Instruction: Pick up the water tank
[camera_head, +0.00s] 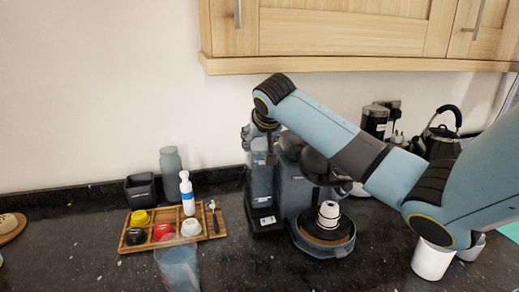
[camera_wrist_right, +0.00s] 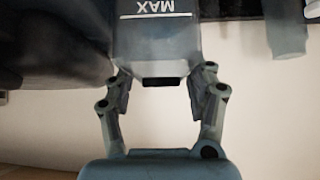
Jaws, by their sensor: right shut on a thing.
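The coffee machine (camera_head: 298,190) stands on the dark counter. Its water tank (camera_head: 262,183) is a tall, bluish see-through container upright at the machine's left side. My right gripper (camera_head: 256,133) reaches down over the tank's top from above. In the right wrist view the tank (camera_wrist_right: 155,42) shows its MAX line, and the fingers of my right gripper (camera_wrist_right: 160,88) are closed on its narrow end, one on each side. I cannot tell whether the tank's lower end is apart from its base. My left gripper is not in view.
A wooden tray (camera_head: 208,224) with cups and a white-blue bottle (camera_head: 187,193) lies left of the machine. A clear cup (camera_head: 178,268) stands before it. A white mug (camera_head: 431,260) and a kettle (camera_head: 441,137) are at right. A wall cabinet (camera_head: 340,30) hangs above.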

